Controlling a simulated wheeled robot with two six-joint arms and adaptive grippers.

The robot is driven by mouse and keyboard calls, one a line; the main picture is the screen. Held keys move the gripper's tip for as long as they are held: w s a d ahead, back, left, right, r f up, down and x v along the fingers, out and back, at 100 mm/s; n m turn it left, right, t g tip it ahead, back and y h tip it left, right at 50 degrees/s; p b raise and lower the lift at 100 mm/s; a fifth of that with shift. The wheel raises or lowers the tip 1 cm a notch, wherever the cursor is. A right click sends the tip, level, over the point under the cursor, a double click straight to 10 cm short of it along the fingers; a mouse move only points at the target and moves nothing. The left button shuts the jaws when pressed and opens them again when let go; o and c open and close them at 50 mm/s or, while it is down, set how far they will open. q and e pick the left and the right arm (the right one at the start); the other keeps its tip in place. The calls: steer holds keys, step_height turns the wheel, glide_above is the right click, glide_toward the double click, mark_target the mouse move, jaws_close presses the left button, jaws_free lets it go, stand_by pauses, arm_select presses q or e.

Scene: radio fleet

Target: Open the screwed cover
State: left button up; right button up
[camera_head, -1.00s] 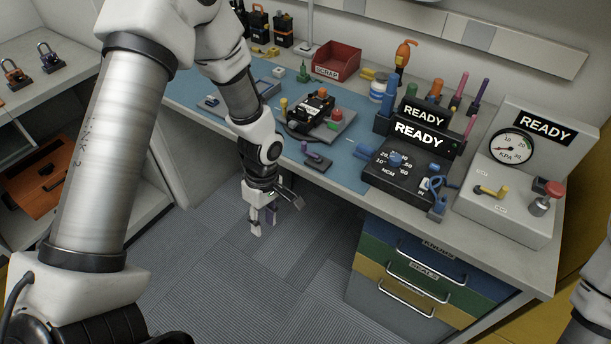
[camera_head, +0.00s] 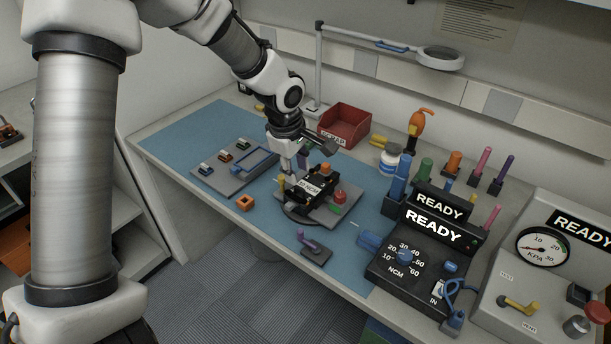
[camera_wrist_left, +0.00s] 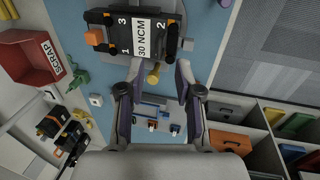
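A black device labelled 30 NCM (camera_head: 318,184), its face marked 1, 2 and 3, sits on a grey fixture plate (camera_head: 350,204) on the blue mat. It also shows at the top of the left wrist view (camera_wrist_left: 150,32). My left gripper (camera_head: 295,165) is at the left side of the device, pointing down. In the left wrist view its fingers (camera_wrist_left: 158,68) are apart and empty. A yellow peg (camera_wrist_left: 153,76) shows between the fingertips; whether they touch it is unclear. My right gripper is out of view.
A red scrap bin (camera_head: 345,124) stands behind the device. A grey tray (camera_head: 235,165) with small parts lies left, an orange block (camera_head: 244,202) in front of it. A torque unit reading READY (camera_head: 410,262) stands right. The mat's front left is clear.

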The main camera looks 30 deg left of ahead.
mark_target(300, 189)
arm_select(q)
steer(key=f, duration=0.2)
steer(key=w+f, duration=0.1)
steer(key=f, duration=0.3)
steer(key=shift+w+a, duration=0.1)
steer(key=shift+w, duration=0.15)
steer(key=shift+s+r, duration=0.25)
steer(key=shift+s, duration=0.05)
steer(key=shift+c, duration=0.7)
jaws_close()
steer(key=shift+w+r+p, duration=0.1)
steer(key=shift+w+p, duration=0.05)
steer(key=shift+p, duration=0.6)
